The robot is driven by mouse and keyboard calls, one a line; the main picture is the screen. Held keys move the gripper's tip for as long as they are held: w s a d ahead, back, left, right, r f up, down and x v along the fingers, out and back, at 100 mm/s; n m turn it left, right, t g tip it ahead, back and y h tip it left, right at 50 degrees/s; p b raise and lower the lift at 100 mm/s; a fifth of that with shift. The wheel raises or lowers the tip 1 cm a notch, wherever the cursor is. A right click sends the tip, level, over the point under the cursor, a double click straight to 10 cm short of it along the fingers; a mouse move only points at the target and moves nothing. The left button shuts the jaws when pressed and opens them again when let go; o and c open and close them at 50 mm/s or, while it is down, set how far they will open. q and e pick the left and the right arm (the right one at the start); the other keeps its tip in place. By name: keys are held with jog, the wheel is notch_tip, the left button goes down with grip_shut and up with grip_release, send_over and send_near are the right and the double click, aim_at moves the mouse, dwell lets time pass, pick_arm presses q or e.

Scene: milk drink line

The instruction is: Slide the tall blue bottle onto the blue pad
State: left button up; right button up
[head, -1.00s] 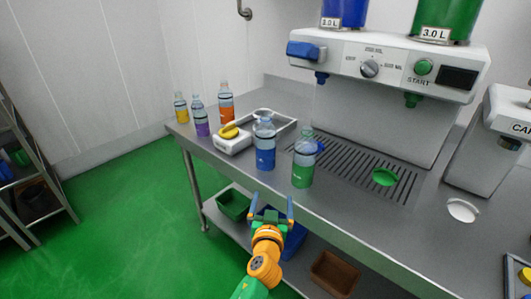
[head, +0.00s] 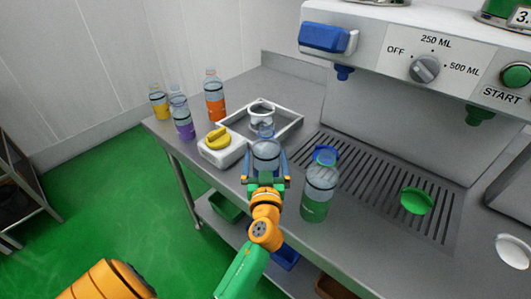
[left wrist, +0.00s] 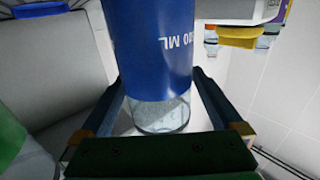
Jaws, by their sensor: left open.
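The tall blue bottle (head: 266,155) stands on the steel counter, its lower part hidden by my left gripper (head: 266,170). The left fingers are open, one on each side of the bottle. In the left wrist view the blue-labelled bottle (left wrist: 152,45) fills the space between the fingers, with a small gap at its sides; whether they touch it I cannot tell. The blue pad (head: 325,152) lies on the slotted drain grid below the dispenser's blue nozzle, partly hidden by the green bottle. My right gripper is not in view.
The green bottle (head: 316,205) stands close to the right of the left gripper. A white box with a yellow knob (head: 217,138) and a grey tray (head: 288,122) are on the left. Purple, orange and yellow bottles stand farther left. A green pad (head: 416,200) lies on the grid.

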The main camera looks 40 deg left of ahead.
pick_arm(q)
jog(key=shift+w+a, duration=0.2)
jog(key=shift+w, duration=0.15)
jog(key=shift+s+d+r, duration=0.35)
jog(key=shift+s+d, duration=0.1)
jog(key=shift+s, duration=0.1)
jog(key=shift+c, duration=0.2)
jog(key=c, duration=1)
jog(key=shift+w+d+f+b, duration=0.15)
jog(key=shift+w+f+b, duration=0.05)
jog(key=shift+w+b, duration=0.3)
jog(key=shift+c, duration=0.3)
jog(key=shift+w+d+r+b, duration=0.1)
jog(key=shift+w+d+b, duration=0.15)
jog(key=shift+w+b, duration=0.4)
jog(key=shift+s+b, duration=0.1)
jog(key=shift+b, duration=0.2)
jog(key=o, duration=1.1)
jog(key=shift+c, duration=0.2)
jog(key=shift+o, duration=0.2)
jog(key=shift+a, duration=0.15)
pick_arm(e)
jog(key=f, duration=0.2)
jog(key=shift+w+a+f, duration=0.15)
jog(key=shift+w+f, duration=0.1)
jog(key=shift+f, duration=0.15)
